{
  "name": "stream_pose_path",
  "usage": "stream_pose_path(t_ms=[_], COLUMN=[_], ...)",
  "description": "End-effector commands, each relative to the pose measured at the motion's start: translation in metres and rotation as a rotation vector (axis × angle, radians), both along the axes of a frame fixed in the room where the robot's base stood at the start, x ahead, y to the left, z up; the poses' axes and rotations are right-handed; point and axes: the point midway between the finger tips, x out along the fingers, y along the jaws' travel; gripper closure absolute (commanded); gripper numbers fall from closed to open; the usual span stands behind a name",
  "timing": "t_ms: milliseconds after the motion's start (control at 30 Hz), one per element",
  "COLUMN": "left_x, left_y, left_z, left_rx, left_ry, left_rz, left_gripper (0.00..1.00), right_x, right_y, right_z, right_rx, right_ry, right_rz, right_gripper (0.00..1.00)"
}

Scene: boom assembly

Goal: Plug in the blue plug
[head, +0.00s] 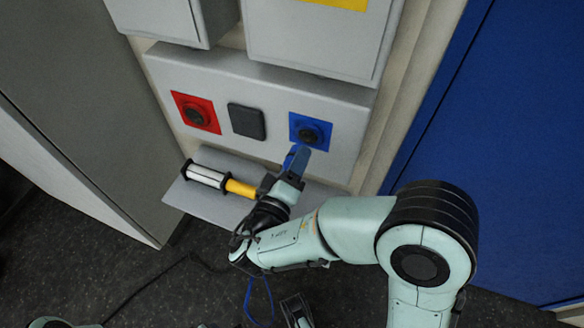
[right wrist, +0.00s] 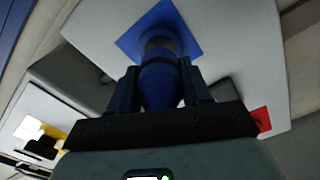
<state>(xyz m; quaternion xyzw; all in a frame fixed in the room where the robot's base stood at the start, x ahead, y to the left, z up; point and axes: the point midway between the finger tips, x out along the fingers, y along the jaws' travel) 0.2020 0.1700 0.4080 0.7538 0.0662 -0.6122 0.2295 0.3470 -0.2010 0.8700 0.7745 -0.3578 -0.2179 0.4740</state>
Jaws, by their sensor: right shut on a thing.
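The blue plug (head: 297,153) is in my right gripper (head: 291,166), whose fingers are shut on its sides. The plug points up at the blue socket (head: 310,131), a dark round socket on a blue square plate at the right of the grey panel. In the right wrist view the plug (right wrist: 160,86) stands between the two fingers (right wrist: 162,92), in line with the dark socket (right wrist: 158,45) on its blue plate (right wrist: 184,25). The plug overlaps the socket there; I cannot tell whether it touches or enters it.
A red socket (head: 196,112) and a black square cover (head: 246,121) sit left of the blue socket. A yellow and white cylindrical tool (head: 207,175) lies on the shelf (head: 188,198) below. Grey boxes hang above the panel. A blue cable (head: 249,300) loops below my right arm.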

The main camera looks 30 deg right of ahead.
Motion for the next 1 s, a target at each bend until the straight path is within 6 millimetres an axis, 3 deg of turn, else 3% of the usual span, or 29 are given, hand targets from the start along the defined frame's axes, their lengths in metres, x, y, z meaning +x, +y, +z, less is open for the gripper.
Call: stream_pose_path(t_ms=[400, 1000], left_x=[-0.002, -0.002], left_y=[-0.001, -0.001], left_z=[0.001, 0.001], left_rx=[-0.003, -0.002], left_ry=[0.004, 0.004], left_rz=[-0.002, -0.002], left_gripper=[0.57, 0.57], right_x=[0.02, 0.022], right_y=[-0.024, -0.026], right_z=[0.0, 0.0], right_rx=[0.001, 0.0], right_ry=[-0.001, -0.001], right_rz=[-0.002, -0.001], right_gripper=[0.96, 0.96])
